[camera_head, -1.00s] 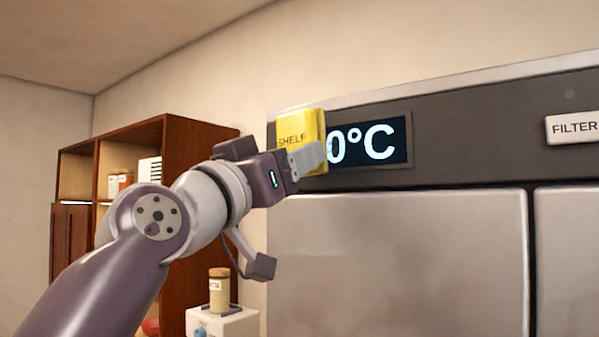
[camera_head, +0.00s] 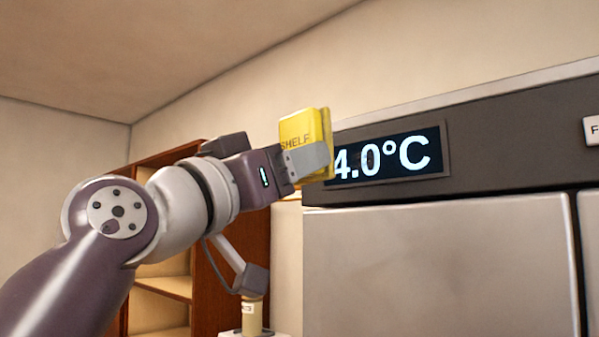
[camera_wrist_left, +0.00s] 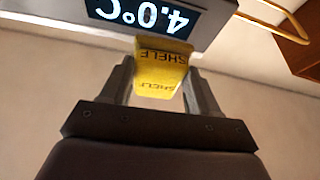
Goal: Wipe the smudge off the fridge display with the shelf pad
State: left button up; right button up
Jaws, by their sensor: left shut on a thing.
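The yellow shelf pad (camera_head: 301,130), printed "SHELF", is held between the fingers of my left gripper (camera_head: 308,160) in the head view. It is at the left end of the fridge display (camera_head: 388,156), which reads 4.0°C in pale digits on black. In the left wrist view the pad (camera_wrist_left: 160,68) sits between both fingers, with the display (camera_wrist_left: 140,12) upside down beyond it. I cannot tell whether the pad touches the fridge. A faint dark mottled patch, maybe the smudge (camera_head: 362,160), shows around the display's decimal point.
The fridge's dark top panel (camera_head: 490,150) runs right above grey doors (camera_head: 440,270); a partly cut-off label (camera_head: 591,130) is at the right edge. A brown wooden shelf unit (camera_head: 165,270) stands behind my left arm.

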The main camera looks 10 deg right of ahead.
aim_at(316, 181)
pick_arm(q)
jog(key=shift+w+d, duration=0.1)
jog(key=shift+d, duration=0.05)
jog(key=shift+g, duration=0.3)
jog(key=w+d+p, duration=0.1)
jog(key=d, duration=0.1)
jog(key=w+d+p, duration=0.1)
jog(key=w+d, duration=0.1)
jog(key=shift+w+d+p, duration=0.3)
jog(key=shift+p, duration=0.05)
jog(key=shift+w+d+f, duration=0.2)
jog(key=shift+w+d, duration=0.1)
jog(key=shift+d, duration=0.1)
jog(key=shift+w+d+p, duration=0.65)
jog(key=shift+d+p, duration=0.1)
jog(key=shift+d, duration=0.05)
dwell(0.4)
